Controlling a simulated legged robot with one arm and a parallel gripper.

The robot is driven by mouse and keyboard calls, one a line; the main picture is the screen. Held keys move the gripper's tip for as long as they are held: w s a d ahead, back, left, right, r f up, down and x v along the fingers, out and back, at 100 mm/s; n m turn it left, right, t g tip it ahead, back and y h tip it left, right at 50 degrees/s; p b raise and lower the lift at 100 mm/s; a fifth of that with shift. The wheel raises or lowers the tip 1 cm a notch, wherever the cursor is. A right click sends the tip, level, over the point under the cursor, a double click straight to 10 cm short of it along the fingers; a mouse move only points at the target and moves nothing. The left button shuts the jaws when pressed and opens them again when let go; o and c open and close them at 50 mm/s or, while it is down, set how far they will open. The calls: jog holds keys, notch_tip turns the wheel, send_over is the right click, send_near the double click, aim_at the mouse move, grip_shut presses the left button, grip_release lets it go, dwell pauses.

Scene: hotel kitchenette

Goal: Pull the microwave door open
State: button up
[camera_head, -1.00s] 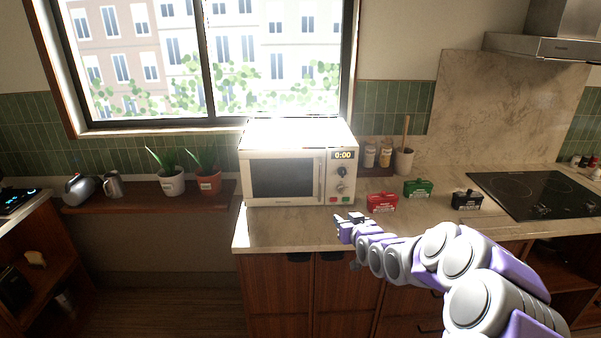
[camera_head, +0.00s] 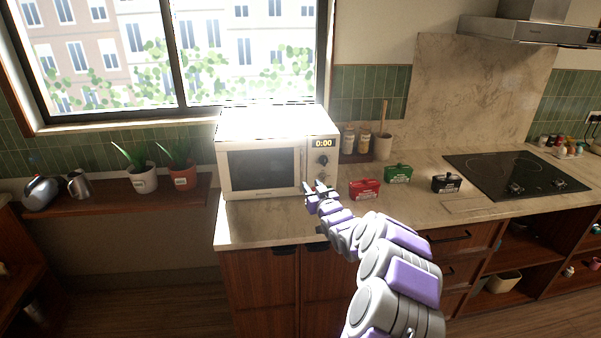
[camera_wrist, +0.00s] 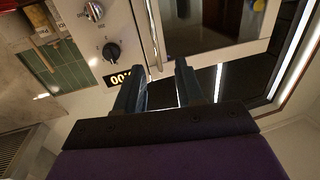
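The white microwave (camera_head: 275,121) stands on the counter under the window. Its dark-windowed door (camera_head: 262,170) is closed. The upright door handle (camera_head: 303,165) is beside the control panel (camera_head: 323,162). My gripper (camera_head: 318,188) is low in front of the microwave, near the handle's lower end. In the wrist view, which looks turned over, my two dark fingers (camera_wrist: 158,77) are apart. The silvery handle (camera_wrist: 154,30) lines up with the gap between them. I cannot tell whether its end is inside the gap, and no grip on it shows.
Red (camera_head: 365,189), green (camera_head: 398,174) and black (camera_head: 446,183) boxes sit on the counter to the right. A cooktop (camera_head: 515,172) is farther right. Potted plants (camera_head: 143,180) stand on a shelf at left. Bare counter (camera_head: 255,228) lies before the microwave.

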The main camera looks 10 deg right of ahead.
send_near(302, 168)
jog(key=w, duration=0.2)
jog(key=w+a+b, duration=0.1)
jog(key=w+a, duration=0.1)
jog(key=w, duration=0.5)
jog(key=shift+f, duration=0.2)
dwell(0.3)
jog(key=shift+c, duration=0.2)
jog(key=shift+d, duration=0.25)
grip_shut()
